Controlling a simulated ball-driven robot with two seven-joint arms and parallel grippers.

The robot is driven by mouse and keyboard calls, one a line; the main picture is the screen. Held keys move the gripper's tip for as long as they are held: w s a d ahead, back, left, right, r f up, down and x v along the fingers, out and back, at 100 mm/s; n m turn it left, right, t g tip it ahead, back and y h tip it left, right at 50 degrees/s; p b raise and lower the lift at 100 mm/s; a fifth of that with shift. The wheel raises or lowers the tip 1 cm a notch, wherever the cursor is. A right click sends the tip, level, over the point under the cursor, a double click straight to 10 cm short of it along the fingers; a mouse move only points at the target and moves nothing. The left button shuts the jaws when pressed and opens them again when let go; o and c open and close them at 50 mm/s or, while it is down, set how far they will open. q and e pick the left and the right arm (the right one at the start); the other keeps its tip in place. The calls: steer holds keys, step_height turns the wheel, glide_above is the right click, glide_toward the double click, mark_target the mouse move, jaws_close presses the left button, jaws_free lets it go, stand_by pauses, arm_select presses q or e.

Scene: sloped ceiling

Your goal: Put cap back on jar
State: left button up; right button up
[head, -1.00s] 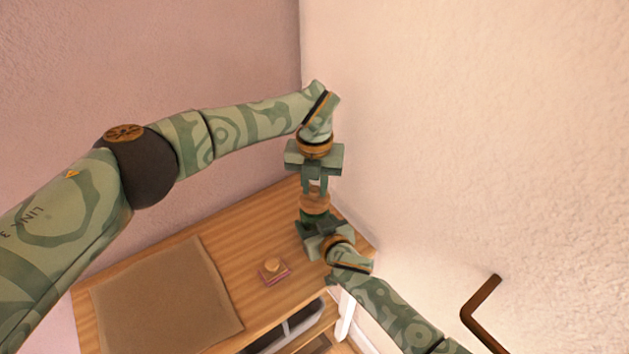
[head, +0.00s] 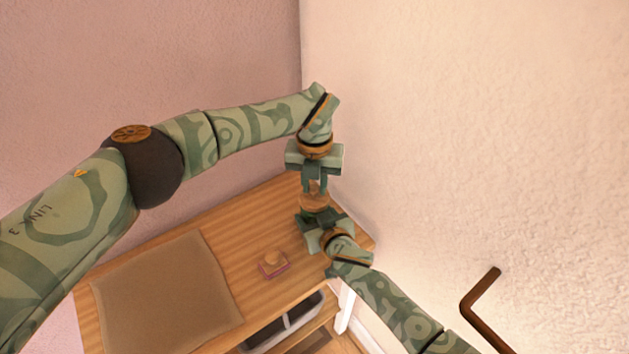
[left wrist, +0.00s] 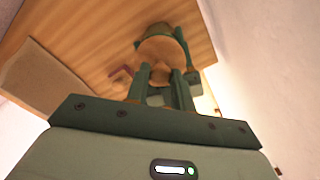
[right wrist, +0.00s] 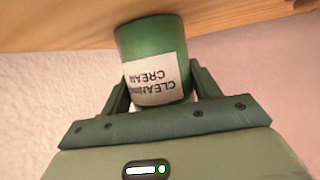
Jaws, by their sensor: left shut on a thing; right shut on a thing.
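A round wooden cap (head: 314,203) with a knob is under my left gripper (head: 314,187), which is shut on the knob; the cap (left wrist: 160,49) shows as a tan disc in the left wrist view. My right gripper (head: 320,222) is shut around the sides of a green jar (right wrist: 150,38), whose white label reads CLEANING CREAM, upside down in the right wrist view. In the head view the jar is mostly hidden below the cap. The left wrist view shows the cap in front of the jar (left wrist: 163,28). I cannot tell whether they touch.
Both grippers are over the right end of a wooden table (head: 240,220), close to the pale wall (head: 480,130). A small pink-based item with a wooden knob (head: 273,262) stands near the front edge. A brown mat (head: 165,295) covers the table's left part.

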arm_select(q)
steer(key=shift+f, duration=0.6)
steer(key=o, duration=1)
steer(key=shift+o, duration=0.2)
step_height(320, 180, up, 12)
arm_select(e)
steer(key=o, duration=1.5)
steer(key=shift+c, duration=0.2)
